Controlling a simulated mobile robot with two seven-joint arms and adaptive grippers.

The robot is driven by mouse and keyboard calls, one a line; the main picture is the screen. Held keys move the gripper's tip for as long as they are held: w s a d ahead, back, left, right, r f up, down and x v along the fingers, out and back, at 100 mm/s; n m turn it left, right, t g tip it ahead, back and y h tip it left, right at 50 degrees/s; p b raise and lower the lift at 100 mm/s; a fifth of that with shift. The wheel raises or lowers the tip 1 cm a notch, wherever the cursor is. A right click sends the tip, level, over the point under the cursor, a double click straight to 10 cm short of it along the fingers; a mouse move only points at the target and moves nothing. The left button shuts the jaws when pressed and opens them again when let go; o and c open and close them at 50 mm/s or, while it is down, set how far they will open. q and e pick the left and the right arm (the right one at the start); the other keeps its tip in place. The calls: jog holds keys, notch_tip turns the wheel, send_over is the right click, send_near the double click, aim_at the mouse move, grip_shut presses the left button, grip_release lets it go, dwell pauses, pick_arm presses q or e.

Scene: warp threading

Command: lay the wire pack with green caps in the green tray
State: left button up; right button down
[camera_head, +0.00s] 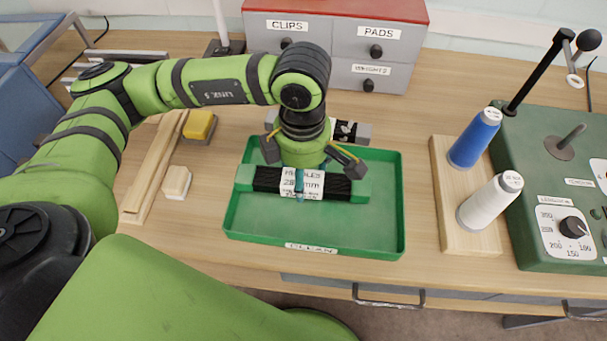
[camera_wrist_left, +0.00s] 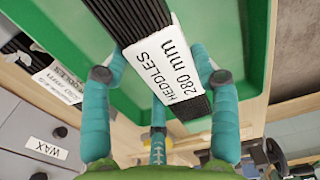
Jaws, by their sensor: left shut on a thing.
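The wire pack with green caps (camera_head: 265,180) is a bundle of dark wires with a white label reading HEDDLES 280 mm. It lies crosswise over the back half of the green tray (camera_head: 310,228), its left cap close to the tray's left wall. My left gripper (camera_head: 303,184) comes down from above and is shut around the pack's middle. In the left wrist view, teal fingers flank the labelled pack (camera_wrist_left: 172,62) over the tray floor (camera_wrist_left: 232,50). Whether the pack touches the floor is unclear. My right gripper is not in view.
Another wire pack (camera_head: 361,132) with grey ends lies behind the tray, partly hidden by my arm. Blue (camera_head: 475,138) and white (camera_head: 490,202) thread cones stand on a wooden board to the right.

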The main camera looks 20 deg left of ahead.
pick_arm(q)
jog(key=shift+w+a+f, duration=0.1)
jog(key=shift+w+f, duration=0.25)
jog(key=shift+w, duration=0.1)
notch_tip(320, 180, down, 3)
jog(key=shift+f+p, duration=0.15)
jog(key=shift+p, duration=0.5)
jog(key=shift+f, duration=0.25)
jog(key=shift+f, duration=0.15)
jog(key=o, duration=1.5)
jog(key=shift+o, duration=0.2)
